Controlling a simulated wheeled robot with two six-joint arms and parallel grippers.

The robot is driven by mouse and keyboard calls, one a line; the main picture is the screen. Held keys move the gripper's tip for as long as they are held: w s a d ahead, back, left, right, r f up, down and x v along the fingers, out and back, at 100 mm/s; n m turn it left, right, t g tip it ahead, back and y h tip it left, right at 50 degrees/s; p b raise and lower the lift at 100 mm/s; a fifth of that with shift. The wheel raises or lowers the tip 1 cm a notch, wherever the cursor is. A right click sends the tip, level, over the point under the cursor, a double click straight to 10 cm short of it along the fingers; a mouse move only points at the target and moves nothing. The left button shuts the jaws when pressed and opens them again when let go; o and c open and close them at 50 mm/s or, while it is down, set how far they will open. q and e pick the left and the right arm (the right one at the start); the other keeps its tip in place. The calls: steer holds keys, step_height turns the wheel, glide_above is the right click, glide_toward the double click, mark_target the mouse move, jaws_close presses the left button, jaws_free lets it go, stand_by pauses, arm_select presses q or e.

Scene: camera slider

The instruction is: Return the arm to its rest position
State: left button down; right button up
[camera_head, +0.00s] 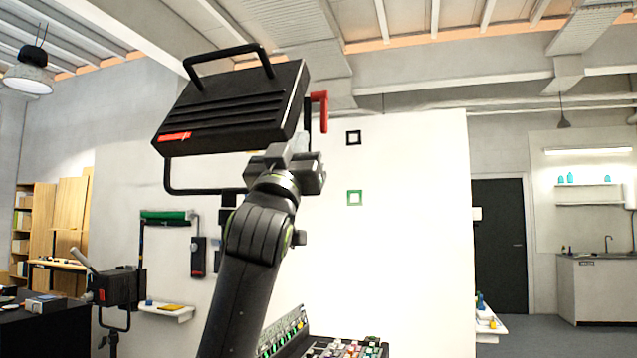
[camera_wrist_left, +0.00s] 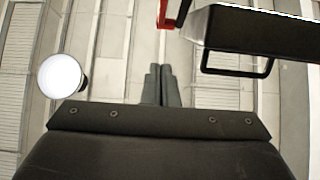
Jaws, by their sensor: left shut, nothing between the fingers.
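My left arm rises from the bottom centre of the head view, with the left gripper (camera_head: 296,143) raised high in front of the lower right part of a black studio lamp. In the left wrist view its two grey fingers (camera_wrist_left: 162,86) are together, with nothing between them, and point up toward the ceiling. The black lamp (camera_head: 230,105) has a top handle, a yoke and a red lever (camera_head: 319,110). Part of it also shows at the top right of the left wrist view (camera_wrist_left: 265,32), beside the fingers. I cannot tell whether the gripper touches the lamp. My right gripper is not in view.
A control panel (camera_head: 345,348) with many buttons lies below, right of my arm. A white wall panel (camera_head: 400,240) with square markers stands behind. Another lamp (camera_head: 118,287) on a stand is at lower left. A white shelf (camera_head: 166,312) sits on the wall. A dark door (camera_head: 498,245) is right.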

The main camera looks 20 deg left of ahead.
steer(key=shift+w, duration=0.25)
